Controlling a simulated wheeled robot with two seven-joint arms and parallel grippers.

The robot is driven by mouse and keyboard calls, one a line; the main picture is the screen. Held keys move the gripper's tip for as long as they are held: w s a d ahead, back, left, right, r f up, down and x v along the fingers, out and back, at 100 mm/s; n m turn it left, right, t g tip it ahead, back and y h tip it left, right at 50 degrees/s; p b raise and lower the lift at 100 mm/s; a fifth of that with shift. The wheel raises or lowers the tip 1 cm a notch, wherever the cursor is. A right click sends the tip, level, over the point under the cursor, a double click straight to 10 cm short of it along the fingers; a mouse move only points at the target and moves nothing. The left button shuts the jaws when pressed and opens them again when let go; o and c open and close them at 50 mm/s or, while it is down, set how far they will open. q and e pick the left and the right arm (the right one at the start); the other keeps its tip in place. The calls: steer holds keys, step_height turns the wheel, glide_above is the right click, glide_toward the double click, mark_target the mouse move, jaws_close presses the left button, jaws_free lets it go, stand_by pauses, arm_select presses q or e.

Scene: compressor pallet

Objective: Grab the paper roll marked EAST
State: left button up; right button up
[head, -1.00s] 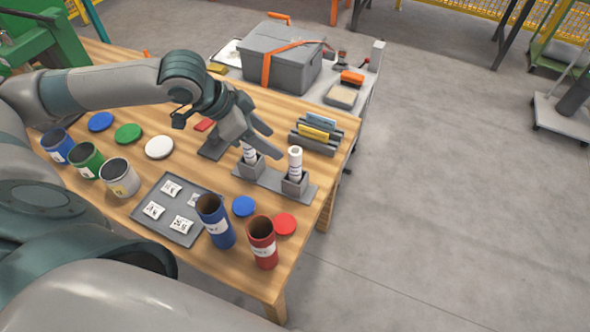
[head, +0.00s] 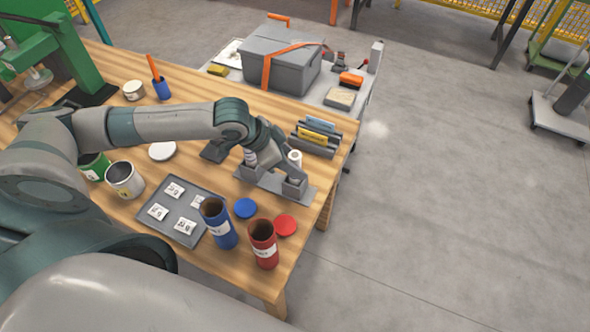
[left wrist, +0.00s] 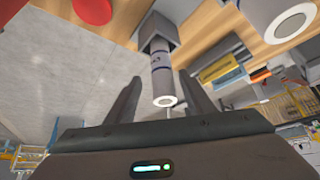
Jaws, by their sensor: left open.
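Two white paper rolls stand upright in square grey holders on one grey base (head: 256,181). The right roll (head: 295,158) shows beside my left gripper (head: 290,170); the other roll (head: 250,157) is partly hidden by my arm. In the left wrist view, a roll with a dark printed band (left wrist: 161,75) stands in its holder (left wrist: 156,32) between the open fingers of my left gripper (left wrist: 160,82), with gaps on both sides. The other roll (left wrist: 278,15) is at the upper right. I cannot read the marks on either roll. My right gripper is not in view.
Blue (head: 218,224) and red (head: 263,244) canisters and a tray of labelled packets (head: 170,212) stand near the table front. A slotted rack (head: 317,141) is behind the rolls. A grey toolbox (head: 282,58) stands farther back. Open floor lies to the right.

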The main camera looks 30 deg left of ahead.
arm_select(q)
steer(key=shift+w+d+f, duration=0.15)
steer(key=shift+w+f, duration=0.05)
steer(key=shift+f, duration=0.2)
steer(key=shift+w+d+f+p, duration=0.1)
steer(key=shift+w+f+p, duration=0.1)
steer(key=shift+f+p, duration=0.25)
steer(key=x, duration=0.1)
steer(key=p+x, duration=0.2)
steer(key=x, duration=0.1)
steer(key=shift+a+f, duration=0.25)
steer(key=shift+c, duration=0.2)
steer(key=c, duration=1.1)
